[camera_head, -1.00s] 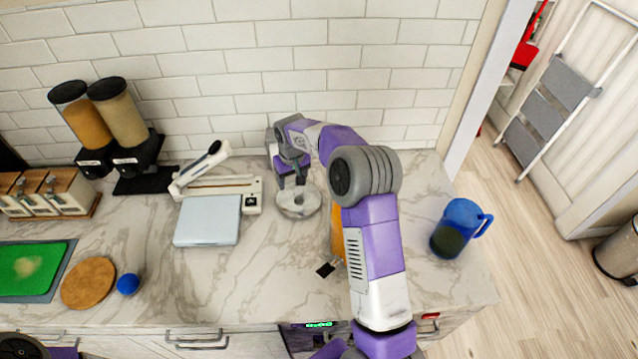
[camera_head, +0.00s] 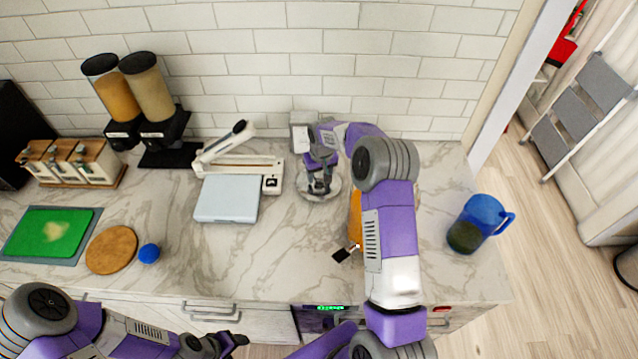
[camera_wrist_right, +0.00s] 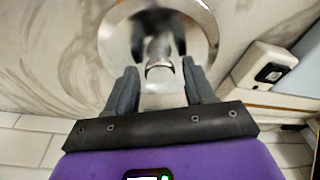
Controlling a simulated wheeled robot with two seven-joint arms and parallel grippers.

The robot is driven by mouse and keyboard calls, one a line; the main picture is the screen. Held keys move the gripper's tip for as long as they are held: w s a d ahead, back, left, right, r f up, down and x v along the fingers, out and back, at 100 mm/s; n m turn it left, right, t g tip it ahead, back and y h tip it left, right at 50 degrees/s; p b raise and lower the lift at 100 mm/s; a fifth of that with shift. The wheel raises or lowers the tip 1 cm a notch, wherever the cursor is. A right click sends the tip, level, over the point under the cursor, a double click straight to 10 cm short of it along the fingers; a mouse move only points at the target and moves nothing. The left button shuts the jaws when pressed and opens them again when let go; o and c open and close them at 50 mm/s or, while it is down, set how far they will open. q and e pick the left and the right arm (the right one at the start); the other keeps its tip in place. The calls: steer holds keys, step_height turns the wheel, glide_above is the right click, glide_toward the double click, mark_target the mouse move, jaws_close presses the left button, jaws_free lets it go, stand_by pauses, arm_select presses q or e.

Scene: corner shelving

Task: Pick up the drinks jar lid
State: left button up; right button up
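The drinks jar lid (camera_head: 304,191) is a round, shiny silver disc lying on the marble counter. In the right wrist view the lid (camera_wrist_right: 116,42) shows a knob standing up at its middle. My right gripper (camera_head: 319,187) is over the lid and pointing down, with its fingers on either side of the knob. In the right wrist view my right gripper (camera_wrist_right: 161,68) is open, and gaps show between the fingers and the knob. My left gripper (camera_head: 238,341) is low at the counter's front edge, away from the lid; its opening is unclear.
A white sealer-like device (camera_head: 240,165) and a pale blue-grey flat box (camera_head: 228,198) are left of the lid. An orange item (camera_head: 355,215) is partly hidden behind my right arm. A blue jug (camera_head: 480,223) stands at the right. Dispensers (camera_head: 150,90) stand back left.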

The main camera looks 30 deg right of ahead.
jaws_close()
steer(key=shift+r, duration=0.2)
